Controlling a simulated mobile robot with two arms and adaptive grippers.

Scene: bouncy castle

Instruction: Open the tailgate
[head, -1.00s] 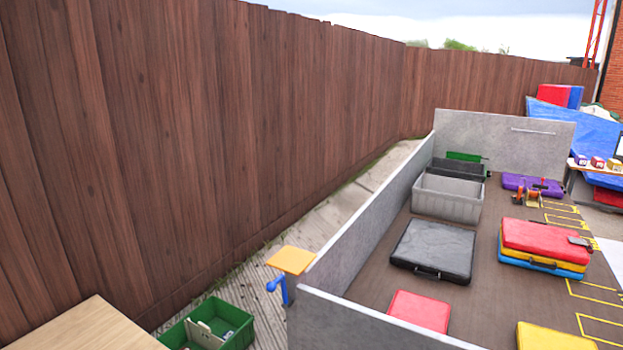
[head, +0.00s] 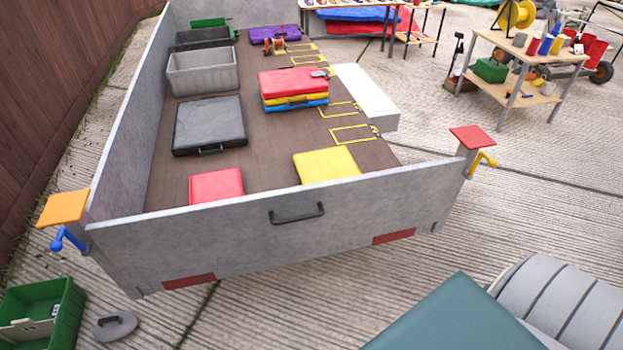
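The grey tailgate (head: 350,213) stands upright across the near end of the trailer bed (head: 268,177). A black handle (head: 297,214) sits near the middle of its outer face, and red patches mark its lower corners. At its left end is a blue lever latch (head: 68,240) under an orange plate (head: 63,208). At its right end is a yellow lever latch (head: 482,162) under a red plate (head: 473,137). Neither of my grippers shows in the head view.
A green crate (head: 68,318) and a grey oval object (head: 115,326) lie on the ground at lower left. A teal surface (head: 458,318) and a grey ribbed roll (head: 560,295) fill the lower right. A workbench (head: 520,52) stands at upper right. Ground right of the trailer is mostly clear.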

